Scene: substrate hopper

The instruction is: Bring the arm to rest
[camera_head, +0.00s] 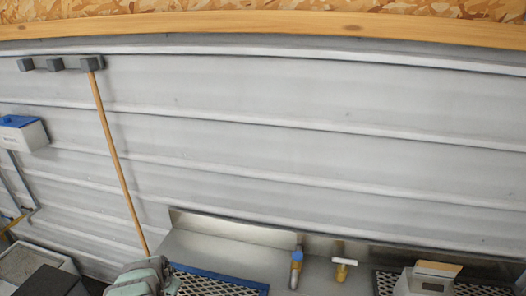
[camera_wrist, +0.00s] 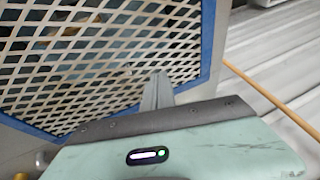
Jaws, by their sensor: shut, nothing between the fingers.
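My gripper (camera_wrist: 158,78) shows in the wrist view as grey fingers shut together and empty, beyond the pale green wrist housing. The fingers appear in front of a metal mesh grate (camera_wrist: 70,60) with a blue border; whether they touch it I cannot tell. In the head view, a pale green part of my arm shows at the bottom edge, left of the blue-edged grate (camera_head: 215,284); the fingers cannot be made out there.
A steel counter (camera_head: 320,270) holds a blue-topped fitting (camera_head: 296,268), a brass tap (camera_head: 341,268) and a box-like object (camera_head: 428,280) by a second grate (camera_head: 387,283). A wooden pole (camera_head: 120,165) leans on the ribbed wall. A blue-lidded box (camera_head: 22,133) hangs at left.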

